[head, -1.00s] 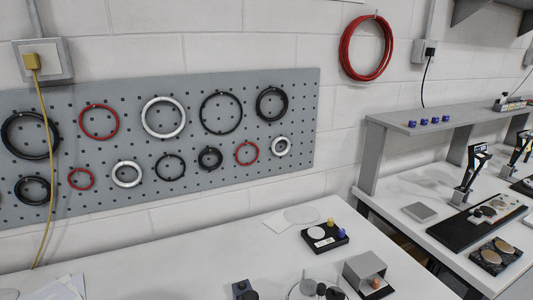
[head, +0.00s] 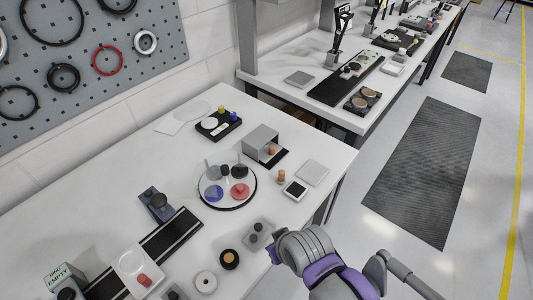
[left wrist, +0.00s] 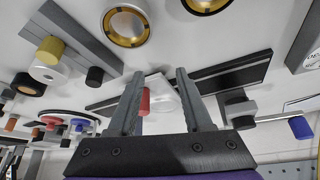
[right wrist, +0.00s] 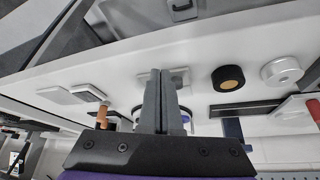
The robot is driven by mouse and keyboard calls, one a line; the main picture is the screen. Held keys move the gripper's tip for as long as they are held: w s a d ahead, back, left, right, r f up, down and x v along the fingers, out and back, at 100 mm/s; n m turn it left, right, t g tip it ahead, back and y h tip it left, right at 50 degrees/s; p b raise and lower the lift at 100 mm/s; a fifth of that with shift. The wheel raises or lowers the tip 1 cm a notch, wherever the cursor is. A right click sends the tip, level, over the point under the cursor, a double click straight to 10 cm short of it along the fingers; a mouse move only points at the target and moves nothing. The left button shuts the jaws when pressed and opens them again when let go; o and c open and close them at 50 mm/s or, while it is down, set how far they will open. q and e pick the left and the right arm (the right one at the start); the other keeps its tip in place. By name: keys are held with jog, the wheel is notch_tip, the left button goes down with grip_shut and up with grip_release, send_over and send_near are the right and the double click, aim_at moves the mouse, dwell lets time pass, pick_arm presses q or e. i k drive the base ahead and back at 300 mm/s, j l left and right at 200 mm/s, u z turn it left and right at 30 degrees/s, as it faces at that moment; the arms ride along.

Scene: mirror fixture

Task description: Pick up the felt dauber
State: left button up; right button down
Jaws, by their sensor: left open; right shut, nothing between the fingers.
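No piece is plainly marked as the felt dauber. Candidates are a short black cylinder with a tan top (head: 229,259), near the bench's front edge, and a small orange-brown peg (head: 281,176) beside the grey box. In the right wrist view the tan-topped cylinder (right wrist: 228,79) is right of my right gripper (right wrist: 160,74), and the peg (right wrist: 102,115) is to its left. My right gripper is shut and empty over the bench edge. My left gripper (left wrist: 160,73) is open and empty, with a red-knobbed white plate (left wrist: 160,95) beyond its fingers; it is outside the head view.
A round tray (head: 249,199) with blue and red discs stands mid-bench. Around it are a grey box (head: 262,142), a knobbed grey block (head: 258,234), a white ring (head: 205,282) and a black rail (head: 170,236).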

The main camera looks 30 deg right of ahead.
aim_at(281, 180)
jog(key=k+l+u, duration=0.1)
jog(key=l, duration=0.3)
jog(key=k+l+u, duration=0.1)
jog(key=l, duration=0.35)
jog(key=k+l+z, duration=0.1)
jog(key=l+z, duration=0.15)
jog(key=k+l+z, duration=0.2)
jog(key=i+l, duration=0.05)
jog(key=i, duration=0.05)
